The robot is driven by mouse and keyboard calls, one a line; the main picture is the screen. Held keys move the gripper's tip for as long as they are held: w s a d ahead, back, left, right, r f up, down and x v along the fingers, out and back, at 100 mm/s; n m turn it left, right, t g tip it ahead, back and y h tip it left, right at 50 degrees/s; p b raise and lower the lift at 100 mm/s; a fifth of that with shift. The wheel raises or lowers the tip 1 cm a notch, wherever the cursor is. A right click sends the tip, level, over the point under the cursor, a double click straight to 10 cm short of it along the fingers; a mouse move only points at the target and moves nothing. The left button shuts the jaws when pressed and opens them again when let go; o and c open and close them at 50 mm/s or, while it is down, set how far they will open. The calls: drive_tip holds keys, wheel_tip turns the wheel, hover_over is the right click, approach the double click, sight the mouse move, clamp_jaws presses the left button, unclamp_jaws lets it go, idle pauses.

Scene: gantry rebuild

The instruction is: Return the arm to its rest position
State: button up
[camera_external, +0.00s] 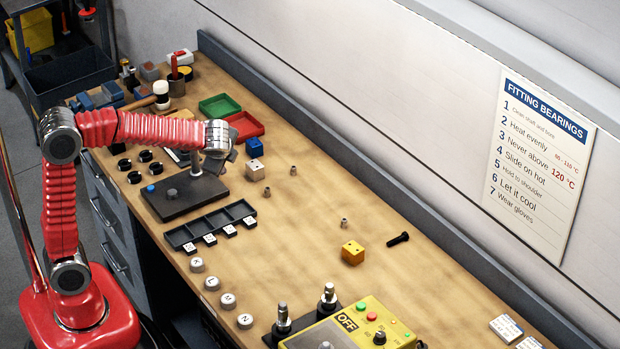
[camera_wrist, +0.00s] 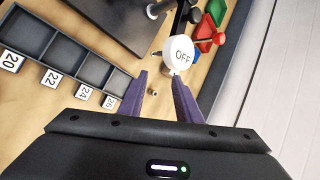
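My red arm (camera_external: 150,128) rises from my base at the lower left and stretches right over the bench. My gripper (camera_external: 217,168) points down above the black plate (camera_external: 165,205) and its posts, near the back of the tray with compartments. In the wrist view my gripper (camera_wrist: 159,78) shows two dark purple fingers set apart, with nothing visible held between them.
A compartment tray (camera_external: 210,224) with number tags lies in front. A blue block (camera_external: 254,147), a beige block (camera_external: 255,171), a green tray (camera_external: 219,105) and a red tray (camera_external: 245,126) stand close by. A yellow control box (camera_external: 385,325) sits at the near end. Mid-bench is mostly clear.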

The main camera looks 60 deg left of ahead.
drive_tip(key=s+d+n+h, duration=0.1)
drive_tip(key=s+n, duration=0.3)
drive_tip(key=s, duration=0.4)
drive_tip(key=s+d+n+h, duration=0.2)
drive_tip(key=s+n+h, duration=0.1)
drive_tip(key=s, duration=0.6)
drive_tip(key=s+d+f+n+h, duration=0.1)
drive_tip(key=s+n, duration=0.3)
drive_tip(key=s, duration=0.5)
drive_tip(key=shift+d+n+t+h, duration=0.4)
drive_tip(key=shift+d+h, duration=0.15)
drive_tip(key=shift+h, duration=0.25)
drive_tip(key=shift+o, duration=0.2)
